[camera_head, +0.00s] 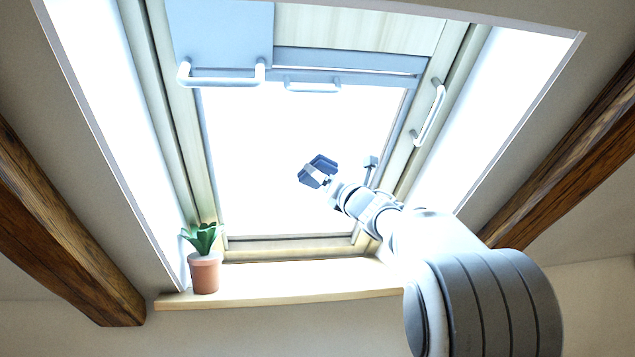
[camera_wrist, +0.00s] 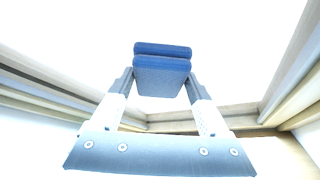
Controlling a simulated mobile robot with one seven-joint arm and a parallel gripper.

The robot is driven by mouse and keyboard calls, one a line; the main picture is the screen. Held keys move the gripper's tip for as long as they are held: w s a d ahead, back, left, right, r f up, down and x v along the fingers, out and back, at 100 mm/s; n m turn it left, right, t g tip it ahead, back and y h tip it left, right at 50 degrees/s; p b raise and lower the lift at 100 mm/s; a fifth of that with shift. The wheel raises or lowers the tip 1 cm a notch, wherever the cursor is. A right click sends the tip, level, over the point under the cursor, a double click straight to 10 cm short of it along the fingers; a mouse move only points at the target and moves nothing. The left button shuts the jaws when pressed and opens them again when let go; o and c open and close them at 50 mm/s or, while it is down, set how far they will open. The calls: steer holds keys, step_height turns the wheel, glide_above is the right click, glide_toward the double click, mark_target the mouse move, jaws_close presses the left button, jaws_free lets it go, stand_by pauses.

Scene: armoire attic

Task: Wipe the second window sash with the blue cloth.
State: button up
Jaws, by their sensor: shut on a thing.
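The blue cloth (camera_head: 318,171) is a folded pad held at the end of my arm, in front of the bright window pane. It also shows in the wrist view (camera_wrist: 162,72), pinched between the two fingers of my gripper (camera_wrist: 160,88). My gripper (camera_head: 328,182) is shut on it. The window sash (camera_head: 290,245) has a pale wooden frame around a glaring white pane (camera_head: 260,150). I cannot tell whether the cloth touches the glass. Which sash counts as the second one is not clear from the views.
A potted plant (camera_head: 204,270) stands at the left end of the sill (camera_head: 300,287). White handles sit at the top left (camera_head: 222,80), top middle (camera_head: 312,88) and right side (camera_head: 430,112). A blue panel (camera_head: 220,30) covers the upper left. Wooden beams (camera_head: 60,220) flank the opening.

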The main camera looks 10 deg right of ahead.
steer(key=s+f+b, duration=0.2)
steer(key=b, duration=0.1)
steer(key=shift+a+f, duration=0.2)
steer(key=shift+f, duration=0.2)
steer(key=s+f+b, duration=0.1)
steer(key=b, duration=0.2)
steer(key=shift+s+a+f, duration=0.1)
steer(key=shift+s+f, duration=0.15)
steer(key=shift+s, duration=0.15)
steer(key=s+f+b, duration=0.2)
steer(key=b, duration=0.2)
